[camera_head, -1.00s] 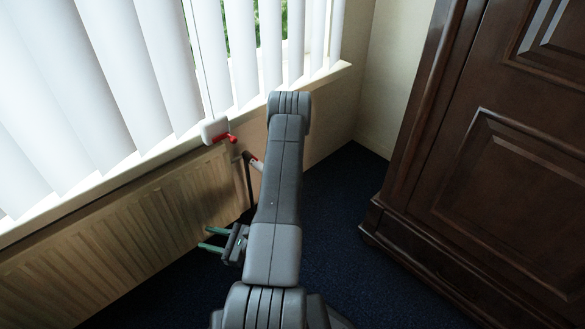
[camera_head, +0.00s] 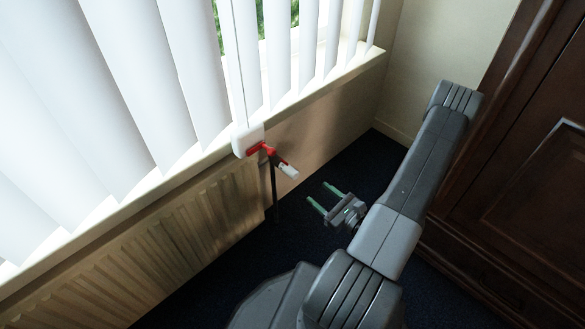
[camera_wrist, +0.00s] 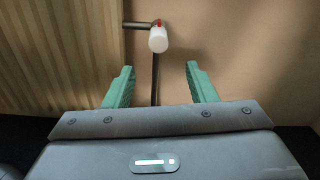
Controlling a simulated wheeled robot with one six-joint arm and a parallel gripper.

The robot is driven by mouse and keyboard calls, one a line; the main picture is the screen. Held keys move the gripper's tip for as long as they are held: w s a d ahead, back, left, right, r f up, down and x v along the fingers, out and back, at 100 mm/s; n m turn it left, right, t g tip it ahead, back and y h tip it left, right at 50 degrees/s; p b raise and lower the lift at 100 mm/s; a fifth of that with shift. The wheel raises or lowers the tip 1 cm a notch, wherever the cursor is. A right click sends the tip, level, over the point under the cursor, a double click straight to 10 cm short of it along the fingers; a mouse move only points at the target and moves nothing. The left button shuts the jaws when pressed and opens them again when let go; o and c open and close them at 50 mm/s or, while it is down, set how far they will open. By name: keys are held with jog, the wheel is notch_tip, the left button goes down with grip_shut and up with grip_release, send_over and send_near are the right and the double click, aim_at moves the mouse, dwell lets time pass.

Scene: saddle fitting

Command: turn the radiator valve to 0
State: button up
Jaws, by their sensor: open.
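The radiator valve has a white cylindrical knob (camera_head: 289,171) on a dark upright pipe (camera_head: 274,192) at the right end of the radiator. In the wrist view the white knob (camera_wrist: 158,40) has a red mark at its top, and a short dark pipe runs left from it. The number it is set to cannot be read. My gripper (camera_head: 319,194) is open and empty, its green fingers pointing toward the wall, right of and below the knob in the head view. In the wrist view the knob appears above and between the fingertips (camera_wrist: 159,70), apart from them.
A ribbed radiator (camera_head: 170,240) runs along the wall under the windowsill (camera_head: 330,78). White blinds (camera_head: 150,80) cover the window. A dark wooden cabinet (camera_head: 500,190) stands right. Blue carpet between is clear.

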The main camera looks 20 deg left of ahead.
aim_at(297, 177)
jog(key=b+x, duration=0.2)
jog(key=x, duration=1)
jog(key=shift+a+b, duration=0.3)
jog(key=c, duration=1)
